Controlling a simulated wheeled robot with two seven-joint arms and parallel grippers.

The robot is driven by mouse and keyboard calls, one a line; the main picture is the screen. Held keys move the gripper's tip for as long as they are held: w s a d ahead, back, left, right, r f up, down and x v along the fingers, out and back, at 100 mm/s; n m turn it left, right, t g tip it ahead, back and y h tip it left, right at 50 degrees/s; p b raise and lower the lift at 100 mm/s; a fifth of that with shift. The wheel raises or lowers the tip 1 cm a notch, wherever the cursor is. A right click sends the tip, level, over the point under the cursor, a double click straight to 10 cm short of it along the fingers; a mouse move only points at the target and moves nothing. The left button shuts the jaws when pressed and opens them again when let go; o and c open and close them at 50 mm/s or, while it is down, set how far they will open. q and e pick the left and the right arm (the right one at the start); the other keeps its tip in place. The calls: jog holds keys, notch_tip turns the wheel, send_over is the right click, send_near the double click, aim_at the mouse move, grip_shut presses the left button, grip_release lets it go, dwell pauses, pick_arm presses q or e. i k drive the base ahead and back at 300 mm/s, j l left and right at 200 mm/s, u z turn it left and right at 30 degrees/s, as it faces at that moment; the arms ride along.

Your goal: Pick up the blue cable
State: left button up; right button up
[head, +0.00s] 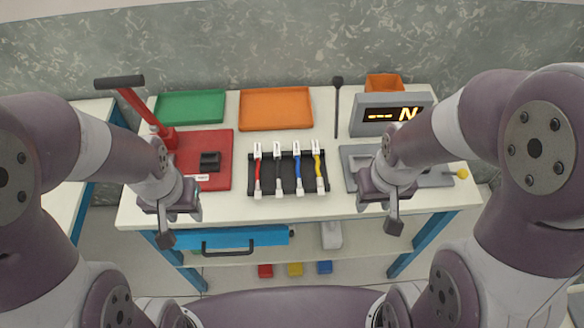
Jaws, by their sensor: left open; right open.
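The blue cable (298,170) lies in a black holder (269,187) on the white table, with a white connector at each end. In the same holder, a red cable (258,173) and a black cable (279,172) lie to its left and a yellow cable (318,168) to its right. My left gripper (167,238) is open and empty over the table's front edge, left of the holder. My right gripper (394,226) is open and empty over the front edge, right of the holder. Neither touches a cable.
A red press (219,150) with a raised lever stands left of the holder. A green tray (190,106) and an orange tray (275,108) lie behind. A display box (375,127) and an orange bin (384,82) stand at right. A blue drawer (262,237) sits under the table.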

aim_at(294, 144)
jog(key=j+z, duration=0.15)
jog(key=z, duration=0.25)
jog(key=j+z, duration=0.1)
jog(key=z, duration=0.35)
jog(key=j+z, duration=0.15)
jog(key=z, duration=0.25)
jog(key=j+z, duration=0.1)
jog(key=z, duration=0.3)
